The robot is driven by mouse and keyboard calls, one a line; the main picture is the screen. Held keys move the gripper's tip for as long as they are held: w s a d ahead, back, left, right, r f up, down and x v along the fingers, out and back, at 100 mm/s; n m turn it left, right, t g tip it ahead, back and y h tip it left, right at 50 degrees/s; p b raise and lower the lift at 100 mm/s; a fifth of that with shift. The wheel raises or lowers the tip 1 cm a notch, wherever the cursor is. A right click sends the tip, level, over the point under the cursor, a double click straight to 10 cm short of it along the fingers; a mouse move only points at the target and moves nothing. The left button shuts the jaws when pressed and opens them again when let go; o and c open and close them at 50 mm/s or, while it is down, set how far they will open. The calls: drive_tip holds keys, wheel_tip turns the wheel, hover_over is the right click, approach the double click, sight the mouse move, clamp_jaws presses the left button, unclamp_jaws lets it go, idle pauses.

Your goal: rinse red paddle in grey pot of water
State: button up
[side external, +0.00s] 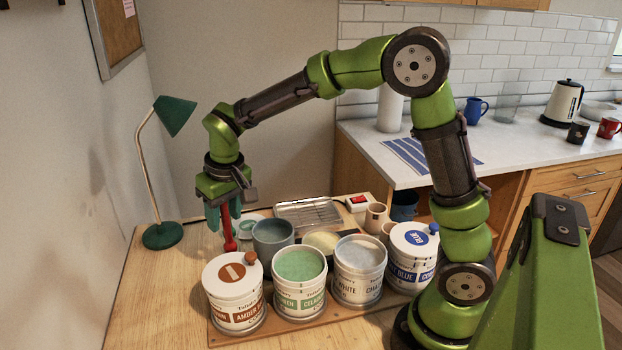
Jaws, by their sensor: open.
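The red paddle (227,230) is upright, left of the grey pot and behind the amber jar. Its top is at my gripper (225,208), whose jaws are open around or beside it; I cannot tell if they touch it. What the paddle's lower end rests on is hard to make out. The grey pot (272,247) stands just right of the paddle, behind the jars; its inside looks dark grey-blue, and I cannot make out the water surface.
In front stand an amber jar with its lid on (232,272), an open green jar (300,296), an open white jar (359,284) and a lidded blue jar (412,240). A metal tray (308,213) lies behind. A green lamp (162,235) stands at left.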

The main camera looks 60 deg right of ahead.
drive_tip(key=v, duration=1.6)
drive_tip(key=s+d+f+m+t+y, duration=0.1)
drive_tip(key=s+f+t, duration=0.1)
drive_tip(key=s, duration=0.6)
drive_tip(key=s+d+f+m+t+y, duration=0.1)
drive_tip(key=s+f+t, duration=0.1)
drive_tip(key=s+f, duration=0.3)
drive_tip(key=s, duration=0.4)
drive_tip(key=shift+t, duration=0.4)
